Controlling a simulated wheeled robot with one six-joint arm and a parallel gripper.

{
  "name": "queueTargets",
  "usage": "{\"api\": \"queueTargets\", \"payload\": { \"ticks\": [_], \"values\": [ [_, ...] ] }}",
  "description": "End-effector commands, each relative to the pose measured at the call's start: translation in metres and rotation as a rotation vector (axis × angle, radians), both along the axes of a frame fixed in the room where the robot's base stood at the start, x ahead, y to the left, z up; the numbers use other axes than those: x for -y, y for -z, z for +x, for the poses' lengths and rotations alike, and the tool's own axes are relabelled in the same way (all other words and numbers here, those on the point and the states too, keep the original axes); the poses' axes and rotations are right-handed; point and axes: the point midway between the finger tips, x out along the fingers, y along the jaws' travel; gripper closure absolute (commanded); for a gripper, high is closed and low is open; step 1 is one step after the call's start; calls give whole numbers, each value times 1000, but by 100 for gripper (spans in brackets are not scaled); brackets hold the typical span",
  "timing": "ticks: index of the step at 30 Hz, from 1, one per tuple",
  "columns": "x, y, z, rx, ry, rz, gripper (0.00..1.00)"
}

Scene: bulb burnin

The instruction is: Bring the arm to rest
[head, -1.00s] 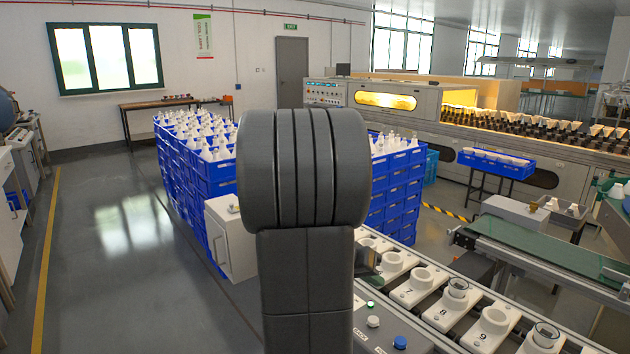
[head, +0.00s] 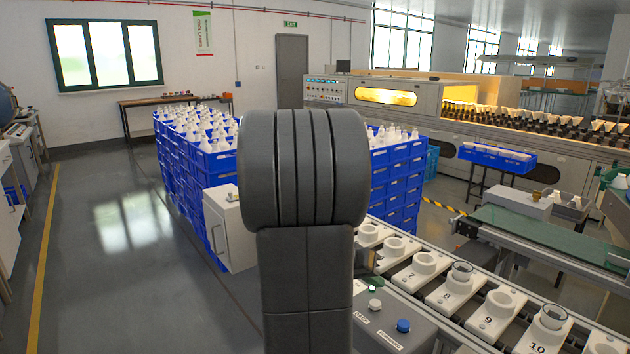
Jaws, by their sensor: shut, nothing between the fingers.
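My arm stands upright in the middle of the head view, its dark grey rounded joint above a straight grey link. It is folded close to the camera and looks still. My gripper's fingers do not show; the arm's own links hide what lies behind them. A small dark metallic part peeks out at the right side of the link, and I cannot tell what it is. Nothing is seen touching the arm.
A line of numbered white sockets (head: 447,297) and a control box with a blue button (head: 403,325) are close at right. Stacked blue crates (head: 180,170) of bulbs and a grey-white cabinet (head: 232,228) stand ahead. The floor (head: 120,270) at left is clear.

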Motion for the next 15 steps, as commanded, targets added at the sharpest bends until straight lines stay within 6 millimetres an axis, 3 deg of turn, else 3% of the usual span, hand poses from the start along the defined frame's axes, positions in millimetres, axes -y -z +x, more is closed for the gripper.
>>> {"api": "queueTargets", "payload": {
  "ticks": [3, 7, 8, 10, 12, 15],
  "values": [
    [0, 7, 0, 3, 0, 2, 100],
    [0, -28, 0, 3, 0, 2, 100],
    [0, -8, -1, -5, 0, 1, 100],
    [0, 8, -1, -5, -2, 1, 100],
    [0, -4, -1, -2, 0, 1, 100],
    [0, -7, 0, -3, 0, 0, 100]
  ]
}}
